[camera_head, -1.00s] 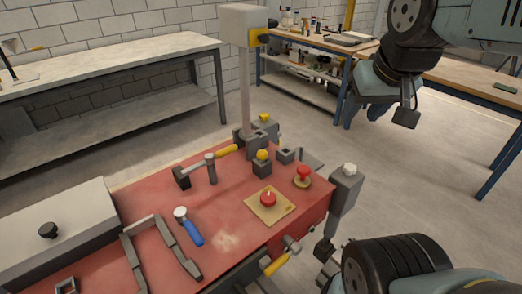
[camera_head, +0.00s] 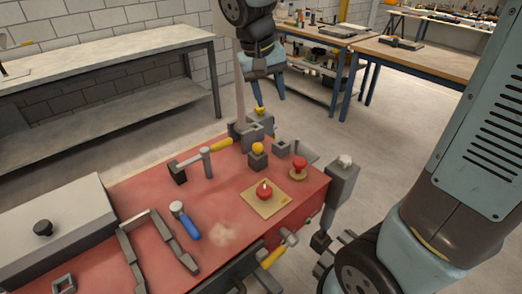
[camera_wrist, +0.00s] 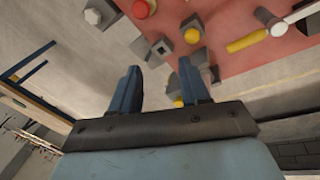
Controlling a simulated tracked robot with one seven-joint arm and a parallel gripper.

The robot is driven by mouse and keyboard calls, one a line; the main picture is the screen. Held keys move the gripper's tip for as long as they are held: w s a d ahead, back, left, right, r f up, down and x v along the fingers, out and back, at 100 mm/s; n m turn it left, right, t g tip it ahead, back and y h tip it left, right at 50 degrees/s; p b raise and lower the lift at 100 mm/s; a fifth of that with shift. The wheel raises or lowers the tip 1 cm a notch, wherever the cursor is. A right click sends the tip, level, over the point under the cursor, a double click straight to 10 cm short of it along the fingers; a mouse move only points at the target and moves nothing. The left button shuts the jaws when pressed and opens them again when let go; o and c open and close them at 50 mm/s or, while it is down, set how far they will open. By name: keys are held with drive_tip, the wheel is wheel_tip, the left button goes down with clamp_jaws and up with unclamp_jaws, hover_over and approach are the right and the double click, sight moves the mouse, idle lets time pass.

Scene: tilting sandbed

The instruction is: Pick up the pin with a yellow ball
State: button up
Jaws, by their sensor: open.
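Two yellow balls show, and I cannot tell which belongs to the named pin. One yellow ball (camera_head: 257,148) sits on a dark grey block on the red table; it also shows in the wrist view (camera_wrist: 192,36). Another yellow piece (camera_head: 260,111) is on a grey block at the table's back corner; it shows partly hidden beside the right finger in the wrist view (camera_wrist: 178,102). My gripper (camera_head: 269,100) is open, pointing down over that back corner, with one fingertip close to the farther yellow piece. Contact cannot be told. The wrist view shows the blue fingers (camera_wrist: 159,68) apart with nothing held between them.
A grey post stands behind my gripper. Open floor lies beyond the table.

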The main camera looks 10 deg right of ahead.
drive_tip(key=h, duration=0.2)
approach(255, 144)
drive_tip(key=shift+g, duration=0.3)
drive_tip(key=x, duration=0.9)
drive_tip(key=shift+w+d+f, duration=0.2)
drive_tip(key=shift+w+f, duration=0.1)
drive_tip(key=shift+w, duration=0.1)
drive_tip(key=shift+c, duration=0.4)
clamp_jaws()
